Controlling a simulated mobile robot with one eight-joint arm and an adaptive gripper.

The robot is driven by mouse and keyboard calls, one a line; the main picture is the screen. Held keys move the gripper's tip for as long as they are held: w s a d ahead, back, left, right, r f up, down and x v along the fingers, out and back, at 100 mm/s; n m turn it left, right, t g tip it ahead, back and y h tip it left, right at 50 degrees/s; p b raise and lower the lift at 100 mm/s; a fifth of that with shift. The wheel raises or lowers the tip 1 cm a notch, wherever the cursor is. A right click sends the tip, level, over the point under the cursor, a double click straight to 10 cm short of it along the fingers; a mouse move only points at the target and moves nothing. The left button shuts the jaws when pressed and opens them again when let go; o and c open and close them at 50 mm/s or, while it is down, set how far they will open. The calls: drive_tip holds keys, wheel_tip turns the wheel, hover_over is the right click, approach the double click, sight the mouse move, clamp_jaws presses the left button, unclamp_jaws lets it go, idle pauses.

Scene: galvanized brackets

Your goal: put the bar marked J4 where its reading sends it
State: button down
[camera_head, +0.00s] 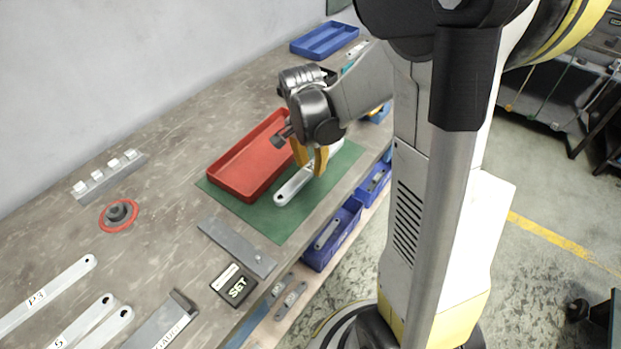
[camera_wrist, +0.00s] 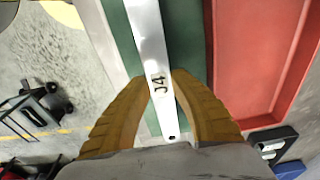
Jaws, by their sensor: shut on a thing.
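The pale metal bar marked J4 (camera_wrist: 152,45) runs lengthwise through the wrist view, its black marking facing the camera and a hole near its end. In the head view the bar (camera_head: 292,188) is over the green mat (camera_head: 276,226), beside the red tray (camera_head: 214,178). My gripper (camera_head: 312,160) points down with its yellow fingers shut on the bar; the fingers also flank it in the wrist view (camera_wrist: 164,88). I cannot tell whether the bar touches the mat. A flat metal piece with a label reading like "GAUGE" (camera_head: 160,326) lies at the front.
Several other bars (camera_head: 48,295) lie at the lower left. A black box reading "SET" (camera_head: 234,286), a grey plate (camera_head: 236,246), a red-ringed knob (camera_head: 119,214) and a pegged rack (camera_head: 108,178) are on the bench. Blue bins (camera_head: 318,256) hang along its front edge; a blue tray (camera_head: 324,40) is behind.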

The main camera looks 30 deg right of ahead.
sight(311, 181)
drive_tip(key=shift+f+b, duration=1.05)
drive_tip(key=shift+f, duration=0.9)
drive_tip(key=shift+f, duration=0.2)
drive_tip(key=c, duration=1.2)
unclamp_jaws()
drive_tip(key=shift+r, duration=0.1)
